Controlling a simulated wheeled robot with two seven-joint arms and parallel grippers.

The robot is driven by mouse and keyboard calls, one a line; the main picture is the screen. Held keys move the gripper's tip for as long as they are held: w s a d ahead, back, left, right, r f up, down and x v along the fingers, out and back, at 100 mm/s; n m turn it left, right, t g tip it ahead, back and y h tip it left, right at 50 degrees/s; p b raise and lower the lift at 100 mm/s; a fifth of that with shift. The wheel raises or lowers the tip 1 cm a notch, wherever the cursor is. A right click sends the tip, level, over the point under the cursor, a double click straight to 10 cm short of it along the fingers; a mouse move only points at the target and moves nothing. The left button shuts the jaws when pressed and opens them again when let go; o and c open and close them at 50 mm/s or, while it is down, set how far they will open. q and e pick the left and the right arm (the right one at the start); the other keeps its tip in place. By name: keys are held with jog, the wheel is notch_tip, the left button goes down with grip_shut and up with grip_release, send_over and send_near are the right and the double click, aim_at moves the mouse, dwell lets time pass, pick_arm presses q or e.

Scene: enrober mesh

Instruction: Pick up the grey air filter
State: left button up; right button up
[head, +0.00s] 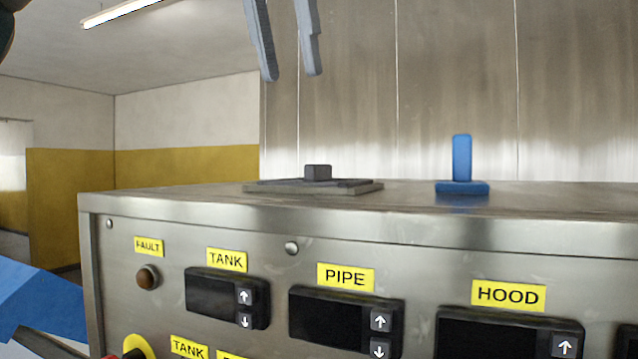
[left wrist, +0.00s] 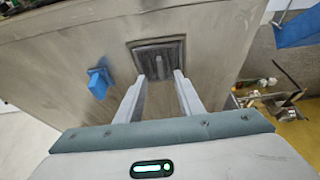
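The grey air filter (head: 350,188) is a flat dark grey square panel with a raised block handle in its middle. It lies on the steel cabinet top (head: 225,200), left of centre in the head view. It also shows in the left wrist view (left wrist: 174,50), beyond the fingertips. My left gripper (head: 290,77) is open and empty, with its fingers pointing down above the filter and a clear gap between. In the left wrist view its two fingers (left wrist: 161,77) lie to either side of the filter's handle in the picture. My right gripper is not identifiable in view.
A blue upright handle on a blue base (head: 462,165) stands on the cabinet top, right of the filter. The cabinet front carries displays, yellow labels and a fault lamp (head: 148,277). A steel wall rises behind. The top between filter and blue handle is clear.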

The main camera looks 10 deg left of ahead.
pick_arm(q)
send_over(309, 165)
jog(key=s, duration=0.2)
jog(key=f, duration=0.6)
jog(key=shift+a+f, duration=0.35)
jog(key=shift+f, duration=0.05)
jog(key=shift+s, duration=0.1)
jog(key=shift+x, duration=2.65)
jog(key=shift+s+d, duration=0.1)
jog(key=shift+s, duration=0.05)
grip_shut()
